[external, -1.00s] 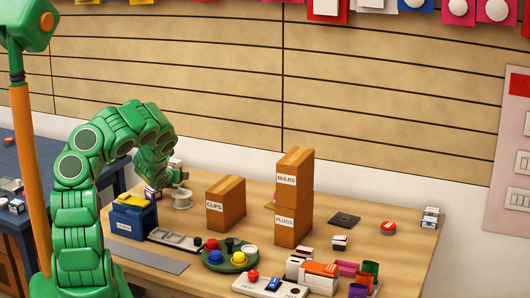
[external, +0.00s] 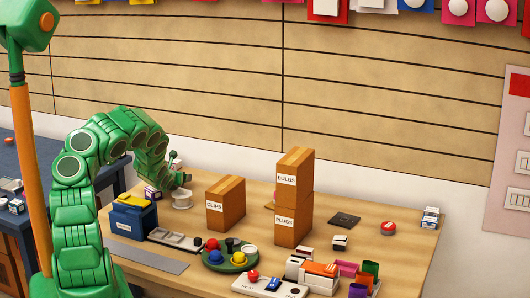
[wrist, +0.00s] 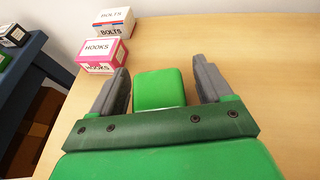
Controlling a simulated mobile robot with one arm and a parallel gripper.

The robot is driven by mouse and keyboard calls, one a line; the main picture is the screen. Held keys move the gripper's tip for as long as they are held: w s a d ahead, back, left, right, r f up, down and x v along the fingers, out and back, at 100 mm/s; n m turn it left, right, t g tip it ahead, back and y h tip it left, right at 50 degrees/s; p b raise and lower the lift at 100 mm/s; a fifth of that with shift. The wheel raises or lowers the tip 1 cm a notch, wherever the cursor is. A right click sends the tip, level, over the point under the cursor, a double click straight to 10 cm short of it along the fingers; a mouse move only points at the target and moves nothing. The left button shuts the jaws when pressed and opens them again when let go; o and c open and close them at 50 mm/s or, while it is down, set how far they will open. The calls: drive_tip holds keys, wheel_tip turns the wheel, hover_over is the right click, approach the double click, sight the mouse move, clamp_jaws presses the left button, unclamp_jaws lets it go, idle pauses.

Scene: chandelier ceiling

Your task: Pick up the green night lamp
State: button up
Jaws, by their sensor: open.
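My gripper (wrist: 160,82) is open in the wrist view, its two grey fingers apart above the wooden table. A bright green rounded block (wrist: 158,90) shows between the fingers. It matches my arm's green, so I cannot tell whether it is the night lamp or part of my gripper. In the external view my gripper (external: 182,180) is low at the back left of the table, near a small white spool-like thing (external: 182,200). No green night lamp is clearly recognisable there; the gripper may hide it.
In the wrist view a pink HOOKS box (wrist: 100,56) and a BOLTS box (wrist: 112,22) stand beyond the left finger. A CLIPS carton (external: 225,203) and stacked PLUGS (external: 293,226) and BULBS (external: 294,180) cartons stand to the right. A green round tray (external: 229,263) holds coloured domes.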

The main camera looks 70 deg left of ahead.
drive_tip(key=shift+c, duration=0.4)
drive_tip(key=c, duration=1)
drive_tip(key=shift+r, duration=0.1)
drive_tip(key=shift+r, duration=0.2)
wheel_tip(320, 180, up, 3)
drive_tip(key=shift+s+d, duration=0.1)
drive_tip(key=shift+d, duration=0.05)
drive_tip(key=s+d+r, duration=0.2)
drive_tip(key=d+r, duration=0.1)
drive_tip(key=r, duration=0.2)
drive_tip(key=shift+s+d, duration=0.15)
drive_tip(key=shift+d, duration=0.2)
drive_tip(key=v, duration=1)
drive_tip(key=shift+r, duration=0.3)
